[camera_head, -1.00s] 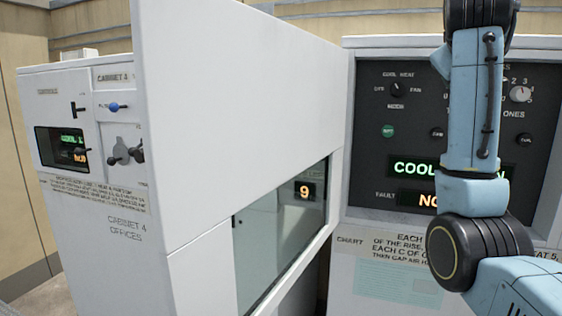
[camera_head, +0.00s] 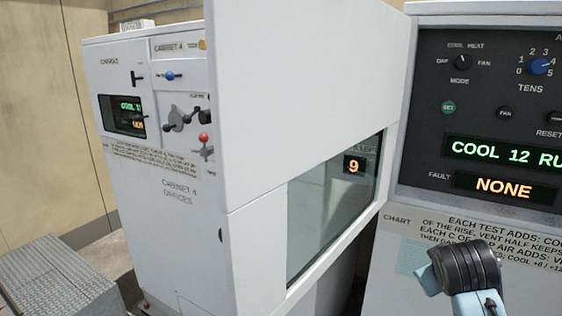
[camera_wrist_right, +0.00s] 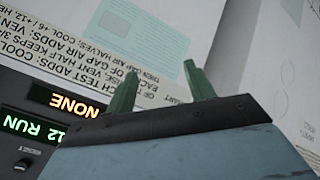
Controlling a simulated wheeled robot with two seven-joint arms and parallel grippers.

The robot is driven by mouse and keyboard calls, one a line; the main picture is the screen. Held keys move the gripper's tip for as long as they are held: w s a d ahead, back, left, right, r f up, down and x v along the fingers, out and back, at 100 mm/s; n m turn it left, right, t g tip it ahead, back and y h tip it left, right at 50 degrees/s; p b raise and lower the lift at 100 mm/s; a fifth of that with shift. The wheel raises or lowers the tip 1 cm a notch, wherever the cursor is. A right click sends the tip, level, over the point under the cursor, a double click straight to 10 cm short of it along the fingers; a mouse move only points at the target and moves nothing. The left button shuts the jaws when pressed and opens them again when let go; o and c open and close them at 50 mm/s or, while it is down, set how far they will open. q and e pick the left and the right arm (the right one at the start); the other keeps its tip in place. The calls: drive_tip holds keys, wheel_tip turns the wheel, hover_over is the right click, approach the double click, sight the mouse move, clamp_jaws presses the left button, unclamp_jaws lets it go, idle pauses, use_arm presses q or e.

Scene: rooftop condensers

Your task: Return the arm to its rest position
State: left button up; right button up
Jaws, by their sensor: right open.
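My right arm shows at the lower right of the head view, where only a black joint and part of a pale blue link are in the picture. My right gripper (camera_wrist_right: 160,88) is in the right wrist view, with its two green fingers apart and nothing between them. Beyond the fingers are the chart (camera_wrist_right: 105,40) and the control panel (camera_wrist_right: 45,115), which appear upside down. My left gripper is not in view.
Cabinet 4 (camera_head: 160,225) stands at left with its switches and a small display. A white partition with a window (camera_head: 330,205) shows a 9. The dark control panel (camera_head: 480,120) reads COOL 12 and fault NONE. A metal grating (camera_head: 70,280) lies at lower left.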

drive_tip(key=s+a+f+g+y, duration=0.25)
drive_tip(key=s+f, duration=0.35)
drive_tip(key=s, duration=0.4)
drive_tip(key=s+a+f+g+y, duration=0.1)
drive_tip(key=s+a+f, duration=0.3)
drive_tip(key=s+f, duration=0.4)
drive_tip(key=s+a+f+g+y, duration=0.2)
drive_tip(key=s+a+f, duration=0.25)
drive_tip(key=s, duration=0.65)
wheel_tip(320, 180, down, 33)
drive_tip(key=s+b, duration=0.3)
drive_tip(key=b, duration=0.4)
drive_tip(key=s+d+f+g+b, duration=0.1)
drive_tip(key=s+f+b, duration=0.2)
drive_tip(key=s+f, duration=0.4)
drive_tip(key=s+d+f+g+b, duration=0.1)
drive_tip(key=s+d+f+b, duration=0.1)
drive_tip(key=s+f, duration=0.6)
wheel_tip(320, 180, down, 5)
drive_tip(key=shift+s+d+f+h+b, duration=0.15)
drive_tip(key=shift+s+d+h+b, duration=0.2)
drive_tip(key=shift+b, duration=0.2)
drive_tip(key=shift+c, duration=0.3)
